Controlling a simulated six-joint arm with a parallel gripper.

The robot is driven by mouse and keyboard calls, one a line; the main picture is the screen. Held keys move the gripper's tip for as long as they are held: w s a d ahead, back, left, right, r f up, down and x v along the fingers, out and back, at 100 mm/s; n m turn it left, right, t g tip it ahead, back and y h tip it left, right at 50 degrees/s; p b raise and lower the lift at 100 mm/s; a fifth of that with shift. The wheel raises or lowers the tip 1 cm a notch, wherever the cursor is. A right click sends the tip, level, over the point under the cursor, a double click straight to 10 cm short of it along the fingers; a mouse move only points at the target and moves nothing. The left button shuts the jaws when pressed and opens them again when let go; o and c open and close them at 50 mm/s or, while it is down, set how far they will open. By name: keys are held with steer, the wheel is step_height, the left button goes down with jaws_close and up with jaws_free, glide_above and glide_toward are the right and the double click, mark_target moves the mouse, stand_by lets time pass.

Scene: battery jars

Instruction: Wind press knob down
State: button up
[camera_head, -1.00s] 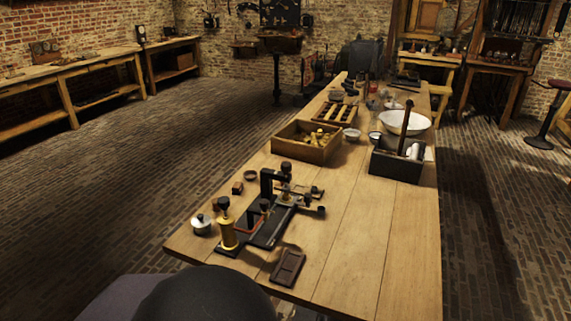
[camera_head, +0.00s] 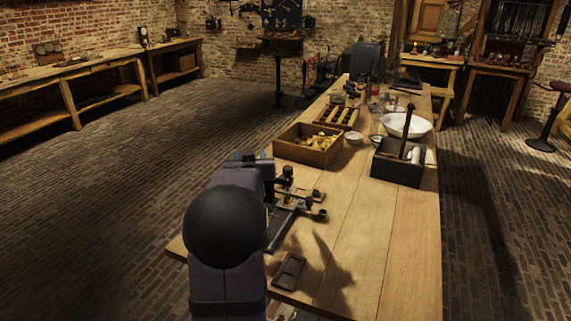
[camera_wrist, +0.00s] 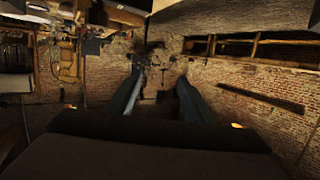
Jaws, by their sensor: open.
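The press (camera_head: 285,222) stands on the near part of the wooden table in the head view, a dark frame on a dark base. A small dark knob (camera_head: 287,171) shows at its top, just right of my arm. My arm covers the left part of the press and the brass cylinder beside it. In the wrist view my gripper (camera_wrist: 160,78) is open, with two dark fingers apart and nothing seen between them. The fingers point toward the room's brick walls, and no press shows there. In the head view my fingers are hidden or cannot be made out.
A dark flat block (camera_head: 289,270) lies at the table's near edge. A wooden box (camera_head: 307,157) with brass pieces and a dark caddy (camera_head: 397,170) stand farther back. A white basin (camera_head: 428,129) is behind the caddy. The table's right front (camera_head: 390,245) is clear.

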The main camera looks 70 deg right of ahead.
mark_target(289, 172)
steer(key=s+d+f, duration=0.2)
steer(key=s, duration=0.1)
steer(key=s+d+f+t+h, duration=0.1)
steer(key=s+d+f, duration=0.1)
steer(key=s+f, duration=0.1)
steer(key=s+d+f+t, duration=0.1)
steer(key=s+d+f, duration=0.1)
steer(key=s+d, duration=0.1)
steer(key=shift+s+f+n+b, duration=0.3)
steer(key=shift+s+n+b, duration=0.05)
steer(key=shift+n+b, duration=0.05)
steer(key=shift+a+f, duration=0.1)
steer(key=shift+f, duration=0.25)
steer(key=p+x, duration=0.1)
steer(key=x, duration=0.6)
steer(key=shift+r, duration=0.15)
steer(key=shift+w, duration=0.15)
steer(key=c, duration=1.1)
